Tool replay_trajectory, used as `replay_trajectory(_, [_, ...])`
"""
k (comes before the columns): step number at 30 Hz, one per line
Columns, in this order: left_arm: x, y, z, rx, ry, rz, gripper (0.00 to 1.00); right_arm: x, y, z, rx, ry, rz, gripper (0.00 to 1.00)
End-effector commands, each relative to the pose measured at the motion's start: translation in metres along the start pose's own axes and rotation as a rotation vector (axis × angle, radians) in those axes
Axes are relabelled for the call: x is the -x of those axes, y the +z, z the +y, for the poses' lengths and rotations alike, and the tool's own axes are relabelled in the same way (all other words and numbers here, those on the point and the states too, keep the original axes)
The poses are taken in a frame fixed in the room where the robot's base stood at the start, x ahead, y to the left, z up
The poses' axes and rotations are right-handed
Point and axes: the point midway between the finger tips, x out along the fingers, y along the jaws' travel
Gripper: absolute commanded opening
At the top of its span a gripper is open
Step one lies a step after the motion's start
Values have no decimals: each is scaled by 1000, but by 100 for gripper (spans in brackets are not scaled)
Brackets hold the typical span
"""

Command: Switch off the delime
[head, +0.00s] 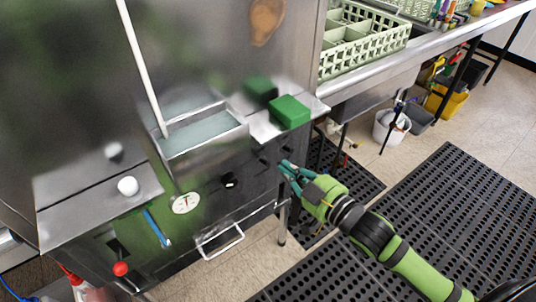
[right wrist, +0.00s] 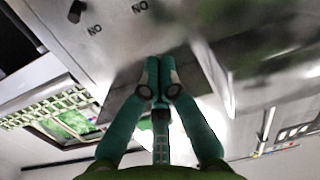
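The steel dish machine's front panel (head: 210,215) fills the left of the head view. Near its right end are small dark switches (head: 263,162), with a round black knob (head: 229,180) further left. My right gripper (head: 286,169) is close in front of the panel's right end; contact cannot be told. In the right wrist view its teal fingertips (right wrist: 159,68) meet, with nothing seen between them. That view shows a dark switch lever (right wrist: 76,11) and upside-down "ON" marks beyond the fingers. No delime label is readable. My left gripper is out of view.
The panel also holds a dial gauge (head: 186,203), a red ball knob (head: 120,268) and a wire handle (head: 220,241). A green block (head: 290,111) sits on the ledge above. A rack (head: 365,45) stands on the counter right; black mats (head: 440,215) cover the floor.

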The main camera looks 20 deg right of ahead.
Motion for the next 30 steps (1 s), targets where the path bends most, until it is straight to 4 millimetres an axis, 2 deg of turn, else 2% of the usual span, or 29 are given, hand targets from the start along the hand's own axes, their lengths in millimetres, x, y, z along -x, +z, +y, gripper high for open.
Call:
replay_trajectory(7, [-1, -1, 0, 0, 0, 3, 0, -1, 0, 0, 0, 0, 2, 0])
replay_trajectory(11, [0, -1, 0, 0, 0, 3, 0, -9, -1, 0, -1, 1, 4, 0])
replay_trajectory(14, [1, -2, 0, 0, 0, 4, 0, -22, -2, 0, -1, 1, 6, 0])
replay_trajectory(27, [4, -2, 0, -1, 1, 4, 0, -102, -2, 0, 1, 0, 5, 0])
replay_trajectory(30, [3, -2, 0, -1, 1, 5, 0, -96, 16, -1, -1, 0, -3, 0])
